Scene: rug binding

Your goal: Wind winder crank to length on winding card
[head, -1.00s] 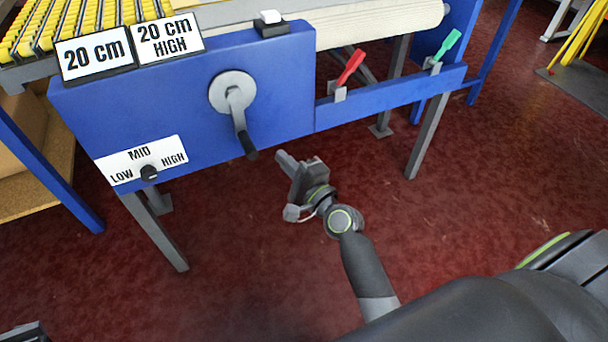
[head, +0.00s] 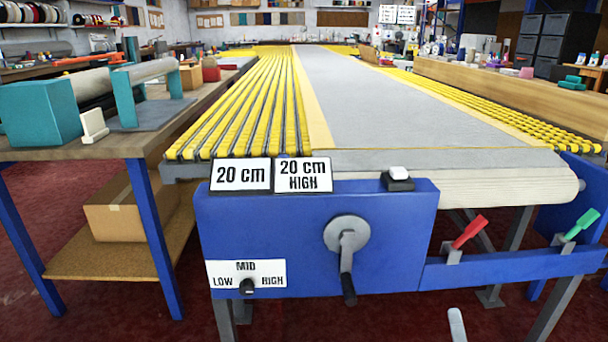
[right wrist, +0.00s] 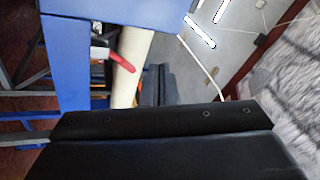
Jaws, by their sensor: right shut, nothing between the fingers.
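The winder crank (head: 347,250) is on the front of the blue panel (head: 300,215). Its grey arm hangs down from a round grey hub, with a black grip at the lower end. Two white cards stand on the panel's top edge: "20 cm" (head: 240,175) and "20 cm HIGH" (head: 303,175). A plate (head: 246,274) reads LOW, MID, HIGH around a black knob (head: 247,287); its setting is too small to tell. Only the grey tip of my right gripper (head: 457,325) shows, low and right of the crank, apart from it and shut with nothing held. My left gripper is out of view.
A red lever (head: 469,231) and a green lever (head: 581,224) stand on the blue rail right of the crank. A white button (head: 398,174) sits atop the panel. A cream roller (head: 500,190) lies behind. A workbench (head: 60,152) stands at left.

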